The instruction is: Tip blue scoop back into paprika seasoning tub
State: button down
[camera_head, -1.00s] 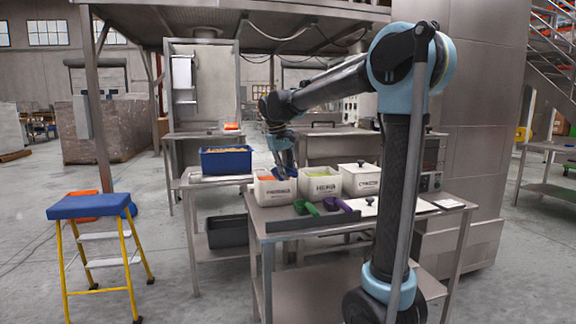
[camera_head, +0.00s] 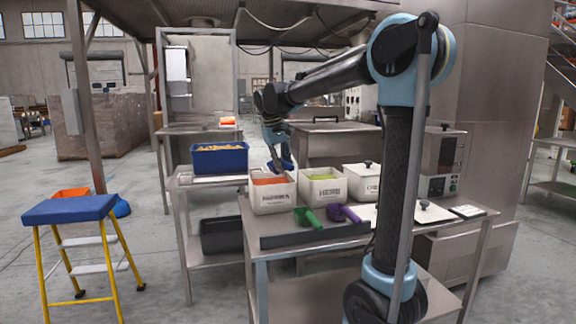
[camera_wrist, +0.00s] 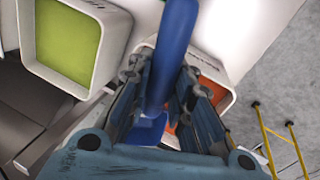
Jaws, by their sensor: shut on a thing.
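The paprika seasoning tub (camera_head: 272,198) is a white tub with orange-red contents, at the left end of the steel table in the head view. In the wrist view the tub (camera_wrist: 213,68) is partly hidden behind my gripper. My gripper (camera_head: 277,158) is above the tub and shut on the handle of the blue scoop (camera_head: 288,166). In the wrist view the blue scoop (camera_wrist: 172,55) runs between the fingers of my gripper (camera_wrist: 160,95), with part of its bowl visible below, over the tub. Whether the scoop holds any paprika is hidden.
A herb tub (camera_head: 322,191) with green contents stands right of the paprika tub, then a lidded white tub (camera_head: 360,184). Green (camera_head: 309,217) and purple (camera_head: 344,213) scoops lie in front on a grey rack (camera_head: 312,235). A blue bin (camera_head: 220,160) is behind left.

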jog(key=shift+w+d, duration=0.25)
jog(key=shift+d, duration=0.05)
jog(key=shift+d, duration=0.1)
